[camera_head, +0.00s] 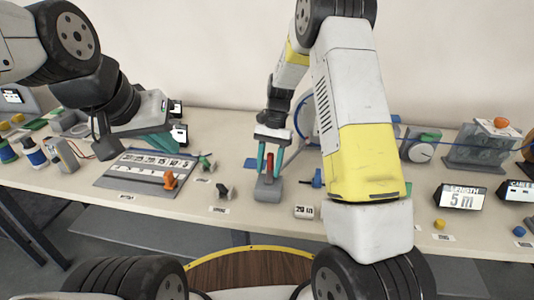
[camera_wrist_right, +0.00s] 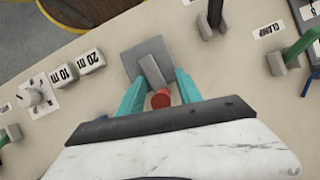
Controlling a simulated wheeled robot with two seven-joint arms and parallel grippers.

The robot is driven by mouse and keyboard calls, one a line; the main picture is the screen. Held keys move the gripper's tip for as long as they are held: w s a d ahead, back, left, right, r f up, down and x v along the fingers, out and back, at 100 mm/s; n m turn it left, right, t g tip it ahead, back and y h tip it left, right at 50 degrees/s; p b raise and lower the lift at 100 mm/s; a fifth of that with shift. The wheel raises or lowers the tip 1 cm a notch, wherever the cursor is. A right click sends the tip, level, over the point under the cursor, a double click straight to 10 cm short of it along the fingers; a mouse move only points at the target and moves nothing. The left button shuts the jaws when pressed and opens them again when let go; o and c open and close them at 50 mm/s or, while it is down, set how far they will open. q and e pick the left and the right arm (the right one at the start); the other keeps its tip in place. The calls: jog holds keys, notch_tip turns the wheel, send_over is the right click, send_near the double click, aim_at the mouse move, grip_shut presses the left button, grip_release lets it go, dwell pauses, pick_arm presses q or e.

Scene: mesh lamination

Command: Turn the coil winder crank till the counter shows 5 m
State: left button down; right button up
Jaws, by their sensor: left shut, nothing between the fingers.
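A dark display (camera_head: 460,198) stands at the right of the table and reads 5 m under a small heading. A blue ring (camera_head: 300,118), perhaps part of the coil winder, is mostly hidden behind my right arm; I cannot make out its crank. My right gripper (camera_head: 269,160) points down over a small grey stand (camera_head: 267,193) with a red-topped lever (camera_head: 269,165). In the right wrist view its teal fingers (camera_wrist_right: 160,88) are spread on either side of the red piece (camera_wrist_right: 160,99). My left gripper (camera_head: 160,141) is shut and empty above the left of the table.
A grey board (camera_head: 140,180) with pale labels and an orange clip (camera_head: 169,180) lies at left centre. A 20 m block (camera_head: 304,212) sits near the front edge. A second display (camera_head: 518,190) and a clear box (camera_head: 478,148) stand at the right.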

jog(key=shift+w+d+r, duration=0.15)
jog(key=shift+d+r, duration=0.05)
jog(key=shift+w+r, duration=0.15)
jog(key=shift+r, duration=0.15)
jog(key=v, duration=0.7)
dwell(1.6)
